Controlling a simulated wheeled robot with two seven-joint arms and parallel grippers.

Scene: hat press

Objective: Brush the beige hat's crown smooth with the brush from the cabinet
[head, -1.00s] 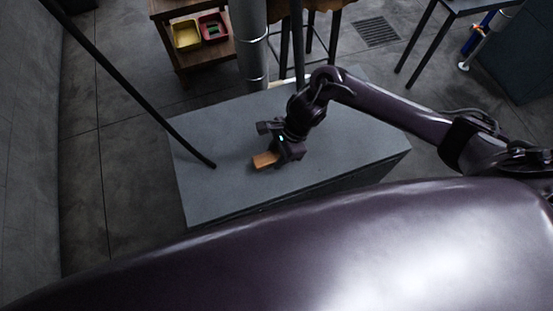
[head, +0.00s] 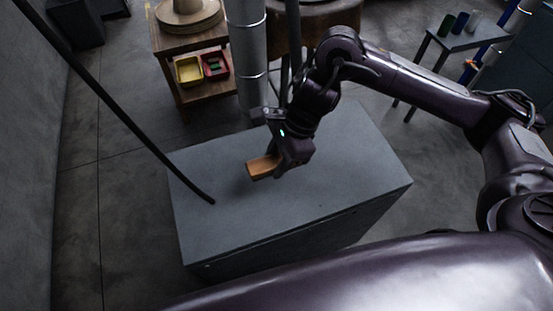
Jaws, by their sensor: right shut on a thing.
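The brush (head: 262,167) is a small orange-brown wooden block. My right gripper (head: 272,160) is shut on it and holds it over the top of the grey cabinet (head: 225,225). A gap under the brush is hard to judge. The beige hat (head: 187,5) shows at the top edge on a round stand, on a wooden shelf unit; its upper part is cut off by the frame. My left gripper is not in view.
A yellow tray (head: 189,71) and a red tray (head: 215,66) sit on the shelf under the hat. A grey pillar (head: 247,60) stands behind the cabinet. A dark slanted pole (head: 110,105) crosses the left side. A small table (head: 462,38) with several cylinders is at the upper right.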

